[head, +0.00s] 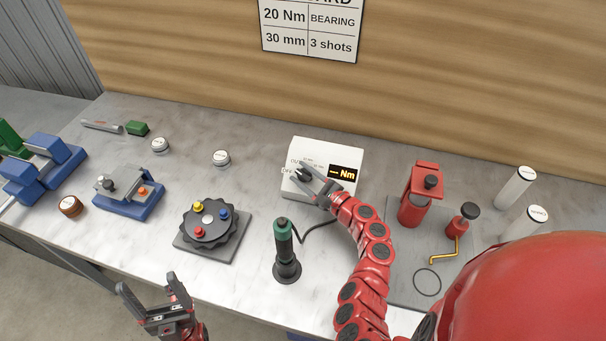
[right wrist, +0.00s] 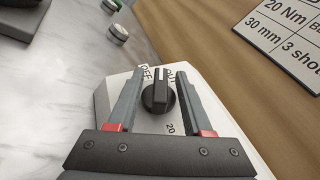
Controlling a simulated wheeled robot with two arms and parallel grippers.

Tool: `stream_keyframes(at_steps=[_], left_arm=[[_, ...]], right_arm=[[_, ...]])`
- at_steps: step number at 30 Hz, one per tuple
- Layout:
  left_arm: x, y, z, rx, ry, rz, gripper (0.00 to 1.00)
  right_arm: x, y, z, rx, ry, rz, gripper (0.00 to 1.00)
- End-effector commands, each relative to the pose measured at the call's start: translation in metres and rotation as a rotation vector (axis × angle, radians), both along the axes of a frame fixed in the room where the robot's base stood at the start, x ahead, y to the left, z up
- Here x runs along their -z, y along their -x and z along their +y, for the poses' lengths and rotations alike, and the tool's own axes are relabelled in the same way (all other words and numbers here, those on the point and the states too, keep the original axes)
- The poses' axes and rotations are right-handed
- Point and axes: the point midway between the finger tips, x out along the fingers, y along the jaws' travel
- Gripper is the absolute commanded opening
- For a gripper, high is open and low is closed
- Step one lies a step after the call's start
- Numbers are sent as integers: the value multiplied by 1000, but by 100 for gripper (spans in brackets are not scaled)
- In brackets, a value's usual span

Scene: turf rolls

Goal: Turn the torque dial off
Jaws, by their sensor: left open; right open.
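The torque dial (right wrist: 158,92) is a black knob with a raised grip bar on the sloped face of a white controller box (head: 345,160). OFF and 20 markings are printed around it. A small display on the box (head: 343,173) reads "– Nm". My right gripper (head: 313,176) is at the box's face; in the right wrist view its open fingers (right wrist: 158,100) stand on either side of the dial, with gaps showing. In the head view the gripper largely covers the dial. My left gripper (head: 153,300) is open and empty in front of the bench's near edge.
A green-handled screwdriver (head: 284,245) stands in a dark holder, its cable running toward the box. A black rotary fixture (head: 208,222) with coloured knobs is left of it. A red press (head: 419,193) and white cylinders (head: 516,187) stand right. A sign (head: 311,28) hangs behind.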

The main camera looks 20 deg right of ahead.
Motion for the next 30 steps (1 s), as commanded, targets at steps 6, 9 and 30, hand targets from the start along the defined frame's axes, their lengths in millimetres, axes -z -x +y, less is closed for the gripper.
stream_keyframes(at_steps=[6,9,30], left_arm=[[0,0,0,0,0,0,81],[0,0,0,0,0,0,81],[-22,0,0,0,0,0,81]], right_arm=[[0,0,0,0,0,0,16],[0,0,0,0,0,0,0],[-3,0,0,-270,202,134,0]])
